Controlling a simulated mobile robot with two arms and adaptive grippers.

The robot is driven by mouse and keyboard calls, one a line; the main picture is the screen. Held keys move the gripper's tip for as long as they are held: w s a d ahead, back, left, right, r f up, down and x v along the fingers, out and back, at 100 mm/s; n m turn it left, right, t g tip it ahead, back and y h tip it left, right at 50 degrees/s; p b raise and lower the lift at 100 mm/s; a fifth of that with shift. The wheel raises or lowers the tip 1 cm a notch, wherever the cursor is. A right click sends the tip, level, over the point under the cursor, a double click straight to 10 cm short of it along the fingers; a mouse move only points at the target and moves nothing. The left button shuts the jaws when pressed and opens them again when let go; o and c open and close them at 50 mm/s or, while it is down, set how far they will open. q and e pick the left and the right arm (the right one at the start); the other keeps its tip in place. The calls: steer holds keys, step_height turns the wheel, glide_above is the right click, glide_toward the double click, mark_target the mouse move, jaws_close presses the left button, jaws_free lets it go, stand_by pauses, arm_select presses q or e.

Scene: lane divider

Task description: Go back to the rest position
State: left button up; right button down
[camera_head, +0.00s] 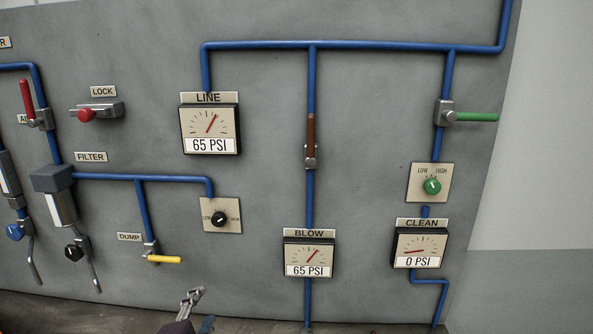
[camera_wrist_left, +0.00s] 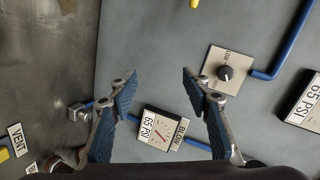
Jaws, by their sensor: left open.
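My left gripper (camera_head: 196,308) shows at the bottom edge of the head view, in front of the lower part of the grey panel (camera_head: 270,200). In the left wrist view its two blue-padded fingers (camera_wrist_left: 158,75) are spread apart with nothing between them. Beyond them lie the panel, a black knob (camera_wrist_left: 225,72) on a beige plate and the BLOW gauge (camera_wrist_left: 160,130) reading 65 PSI. The fingers appear clear of these. My right gripper is not in view.
Fixtures jut from the panel: a yellow DUMP lever (camera_head: 164,259), a brown lever (camera_head: 311,135), a green lever (camera_head: 477,117), a red lever (camera_head: 27,100) and the FILTER body (camera_head: 60,200). Gauges read LINE (camera_head: 210,130) 65 PSI and CLEAN (camera_head: 419,248) 0 PSI.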

arm_select(q)
steer(key=s+d+f+n+g, duration=0.1)
steer(key=s+f+n+g, duration=0.3)
steer(key=s+f, duration=0.5)
steer(key=s+f+n+g+h, duration=0.1)
steer(key=s+f+n+g, duration=0.25)
steer(key=s, duration=0.95)
steer(key=s+d+f+n+g, duration=0.1)
steer(key=s+f+n+g, duration=0.35)
steer(key=s+f, duration=0.45)
steer(key=s+f+b, duration=0.3)
steer(key=f+b, duration=0.5)
steer(key=f, duration=2.4)
steer(key=s+a+f+b, duration=0.1)
steer(key=s+f+b, duration=0.2)
steer(key=s+f, duration=0.5)
steer(key=s+a+f+g+b, duration=0.1)
steer(key=s+a+f+b, duration=0.1)
steer(key=s+f, duration=0.7)
step_height(320, 180, down, 5)
steer(key=shift+a+f+g+b, duration=0.2)
steer(key=shift+g+b, duration=0.1)
steer(key=shift+b, duration=0.45)
steer(key=shift+s, duration=0.1)
